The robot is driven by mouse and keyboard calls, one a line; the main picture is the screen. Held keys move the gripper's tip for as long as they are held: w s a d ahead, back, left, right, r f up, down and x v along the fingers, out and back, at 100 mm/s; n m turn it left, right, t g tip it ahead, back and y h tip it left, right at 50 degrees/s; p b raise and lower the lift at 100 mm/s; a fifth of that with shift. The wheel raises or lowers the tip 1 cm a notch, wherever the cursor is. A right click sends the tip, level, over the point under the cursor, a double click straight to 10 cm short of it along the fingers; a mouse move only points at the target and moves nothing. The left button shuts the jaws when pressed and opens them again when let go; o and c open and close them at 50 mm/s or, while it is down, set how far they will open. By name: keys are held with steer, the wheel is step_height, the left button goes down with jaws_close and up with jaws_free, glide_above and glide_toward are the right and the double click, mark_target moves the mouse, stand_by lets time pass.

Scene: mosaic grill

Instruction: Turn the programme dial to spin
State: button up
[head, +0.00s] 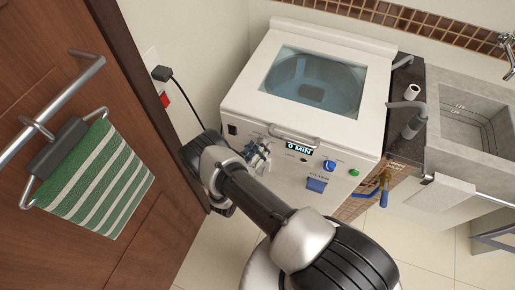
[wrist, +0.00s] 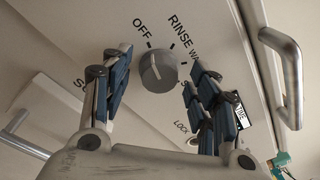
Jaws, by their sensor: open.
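The programme dial (wrist: 158,71) is a round grey knob on the white front panel of the washing machine (head: 235,97). In the wrist view its pale line points up towards the tick by OFF; RINSE is to the right of that. A label starting with S is partly hidden behind the left finger, and one starting with W behind the right. My gripper (head: 259,154) is open at the panel in the head view. Its two blue-padded fingers stand on either side of the dial in the wrist view, with visible gaps. The dial is hard to make out in the head view.
A display (head: 299,148) reads 0 MIN, with a blue knob (head: 330,165) and green button (head: 354,174) to its right. A blue filter flap (head: 316,184) is below. A metal lid handle (wrist: 287,75) is near the right finger. A wooden door (head: 140,235) with a towel stands left.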

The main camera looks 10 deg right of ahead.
steer(key=shift+c, duration=0.5)
steer(key=c, duration=1)
steer(key=shift+m, duration=0.4)
steer(key=shift+s+d+m+t+y+b, duration=0.1)
steer(key=shift+m+t+y+b, duration=0.25)
steer(key=shift+m, duration=4.2)
steer(key=shift+s+d+m+t+y+b, duration=0.15)
steer(key=shift+m+y+b, duration=0.35)
steer(key=shift+m, duration=4)
steer(key=shift+d+m+t+y+b, duration=0.1)
steer(key=shift+m+t+y+b, duration=0.3)
steer(key=shift+m, duration=4.15)
